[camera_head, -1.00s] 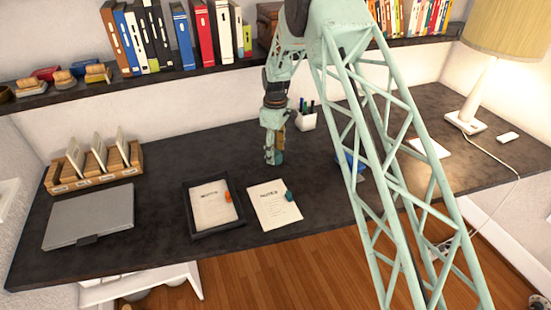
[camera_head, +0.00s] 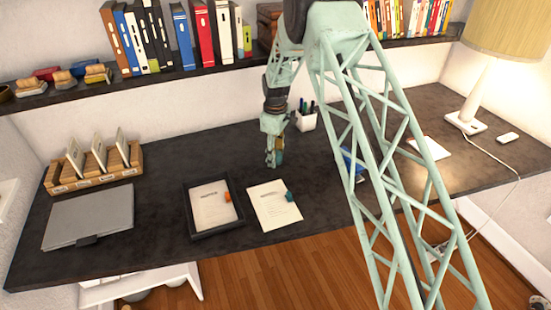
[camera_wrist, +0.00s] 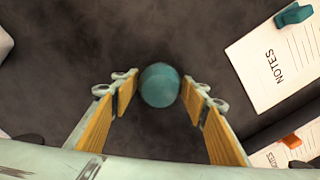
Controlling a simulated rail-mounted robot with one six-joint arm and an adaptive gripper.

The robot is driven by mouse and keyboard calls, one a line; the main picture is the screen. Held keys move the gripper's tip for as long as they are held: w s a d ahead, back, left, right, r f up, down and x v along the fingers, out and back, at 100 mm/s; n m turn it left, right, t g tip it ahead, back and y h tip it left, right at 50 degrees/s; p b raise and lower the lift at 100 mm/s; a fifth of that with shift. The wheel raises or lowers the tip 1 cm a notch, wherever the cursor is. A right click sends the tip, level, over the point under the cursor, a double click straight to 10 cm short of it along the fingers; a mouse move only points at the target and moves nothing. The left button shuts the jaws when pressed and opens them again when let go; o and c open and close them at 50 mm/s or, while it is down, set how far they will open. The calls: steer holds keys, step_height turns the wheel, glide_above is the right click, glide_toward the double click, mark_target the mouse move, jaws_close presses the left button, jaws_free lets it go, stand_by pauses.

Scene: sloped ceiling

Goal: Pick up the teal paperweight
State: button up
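A round teal object (camera_wrist: 160,85), which looks like the paperweight, rests on the dark desk in the wrist view. My gripper (camera_wrist: 159,78) is open, with one yellow-padded finger on each side of it. Narrow gaps show between the object and both fingertips, so it does not look gripped. In the head view my gripper (camera_head: 274,158) points down near the middle of the desk. The teal object (camera_head: 280,157) is partly hidden there behind the fingers.
A notes sheet (camera_head: 272,206) with a small teal piece on it lies in front of my gripper. A black tray (camera_head: 188,203) holds another sheet with an orange piece. A white pen cup (camera_head: 306,123) stands behind, to the right. A shelf (camera_head: 195,76) runs above.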

steer(key=c, duration=0.6)
steer(key=shift+c, duration=0.2)
steer(key=shift+r, duration=0.2)
steer(key=shift+r+p, duration=0.45)
steer(key=shift+r, duration=4.4)
